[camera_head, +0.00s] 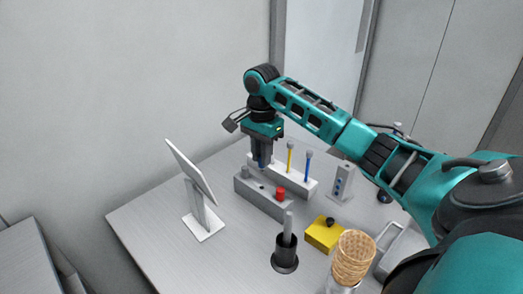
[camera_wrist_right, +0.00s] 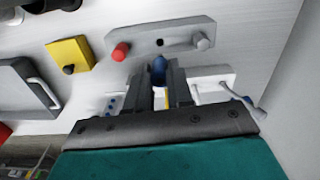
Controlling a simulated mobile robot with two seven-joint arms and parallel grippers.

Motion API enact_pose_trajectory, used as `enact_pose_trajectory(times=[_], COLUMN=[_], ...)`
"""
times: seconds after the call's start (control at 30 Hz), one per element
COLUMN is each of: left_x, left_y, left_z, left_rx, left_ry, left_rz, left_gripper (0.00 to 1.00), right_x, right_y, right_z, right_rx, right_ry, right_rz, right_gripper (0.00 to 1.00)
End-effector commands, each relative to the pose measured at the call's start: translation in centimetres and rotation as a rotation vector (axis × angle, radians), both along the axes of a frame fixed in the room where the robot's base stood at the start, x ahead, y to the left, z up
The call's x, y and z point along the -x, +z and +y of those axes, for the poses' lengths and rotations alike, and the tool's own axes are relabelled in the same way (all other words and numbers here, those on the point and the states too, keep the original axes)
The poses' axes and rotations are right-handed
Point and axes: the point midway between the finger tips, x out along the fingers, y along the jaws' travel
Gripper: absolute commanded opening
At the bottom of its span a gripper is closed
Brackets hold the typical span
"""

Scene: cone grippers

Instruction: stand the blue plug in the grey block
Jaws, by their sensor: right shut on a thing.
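The grey block (camera_head: 258,199) stands on the table in the head view, with a red plug (camera_head: 281,193) toward its right end and a grey plug (camera_head: 245,171) at its left end. In the right wrist view the block (camera_wrist_right: 180,36) shows an empty dark hole between these two. My right gripper (camera_head: 262,160) points down above the block, shut on the blue plug (camera_wrist_right: 158,65). The plug's lower end shows between the fingers (camera_wrist_right: 159,88) and looks apart from the hole; its upper part is hidden by the fingers. My left gripper is not in view.
Behind the block, a white rack (camera_head: 308,185) holds a yellow-shafted and a blue-shafted tool. A tilted panel (camera_head: 190,170) stands left. The table's left front is clear.

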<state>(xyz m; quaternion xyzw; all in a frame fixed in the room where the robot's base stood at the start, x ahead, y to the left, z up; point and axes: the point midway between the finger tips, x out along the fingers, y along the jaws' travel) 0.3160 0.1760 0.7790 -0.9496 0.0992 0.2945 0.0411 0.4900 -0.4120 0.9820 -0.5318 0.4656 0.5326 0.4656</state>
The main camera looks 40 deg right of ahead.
Motion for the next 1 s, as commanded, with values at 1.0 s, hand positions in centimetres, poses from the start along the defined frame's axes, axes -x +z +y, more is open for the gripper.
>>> enact_pose_trajectory(times=[1.0], left_x=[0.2], left_y=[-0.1], left_z=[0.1], left_rx=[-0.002], left_ry=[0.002], left_rz=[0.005], left_gripper=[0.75], right_x=[0.0], right_y=[-4.0], right_z=[0.2], right_rx=[-0.001], right_ry=[0.0], right_rz=[0.0], right_gripper=[0.0])
